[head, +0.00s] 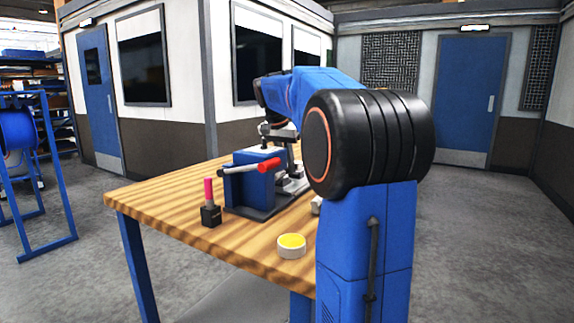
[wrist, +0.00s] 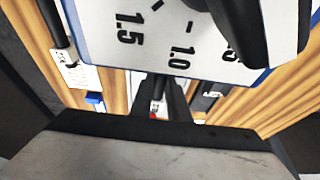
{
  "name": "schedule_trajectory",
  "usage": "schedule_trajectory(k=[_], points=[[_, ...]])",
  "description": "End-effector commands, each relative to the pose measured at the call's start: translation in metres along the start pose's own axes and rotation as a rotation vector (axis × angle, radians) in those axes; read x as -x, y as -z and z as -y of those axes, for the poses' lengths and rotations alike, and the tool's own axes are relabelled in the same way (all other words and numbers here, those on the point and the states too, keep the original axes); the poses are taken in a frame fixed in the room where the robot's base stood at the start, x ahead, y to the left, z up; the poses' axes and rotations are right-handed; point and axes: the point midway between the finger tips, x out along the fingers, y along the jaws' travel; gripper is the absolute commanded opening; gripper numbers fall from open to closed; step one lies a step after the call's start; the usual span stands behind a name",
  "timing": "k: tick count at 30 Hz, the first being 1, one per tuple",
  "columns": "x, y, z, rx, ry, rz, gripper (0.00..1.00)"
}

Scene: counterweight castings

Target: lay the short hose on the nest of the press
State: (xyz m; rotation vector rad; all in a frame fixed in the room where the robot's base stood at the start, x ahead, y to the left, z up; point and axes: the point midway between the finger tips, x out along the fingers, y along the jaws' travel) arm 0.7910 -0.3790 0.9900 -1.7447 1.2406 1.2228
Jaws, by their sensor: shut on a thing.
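The press (head: 255,188) is a blue block with a pale top and a red-gripped lever (head: 268,165), standing on the wooden table. My gripper (head: 279,132) is above the press, small and partly hidden by my arm in the head view. In the wrist view my gripper (wrist: 160,92) is shut on a narrow dark thing, too small to identify for certain as the short hose. A white scale plate (wrist: 105,30) with a blue rim, marked 1.5 and 1.0, lies beyond the fingers. The nest cannot be made out clearly.
The wooden table (head: 155,200) has a pink-topped item in a black holder (head: 210,205) at left and a white roll with a yellow top (head: 291,245) at front. The table between them is clear. A blue frame (head: 45,180) stands on the floor at left.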

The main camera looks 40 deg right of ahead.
Motion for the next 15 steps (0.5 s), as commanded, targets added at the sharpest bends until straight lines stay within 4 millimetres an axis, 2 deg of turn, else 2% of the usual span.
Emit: schedule_trajectory(k=[15], points=[[-0.0076, -0.0029, -0.0001, 0.0, 0.0, 0.0, 0.0]])
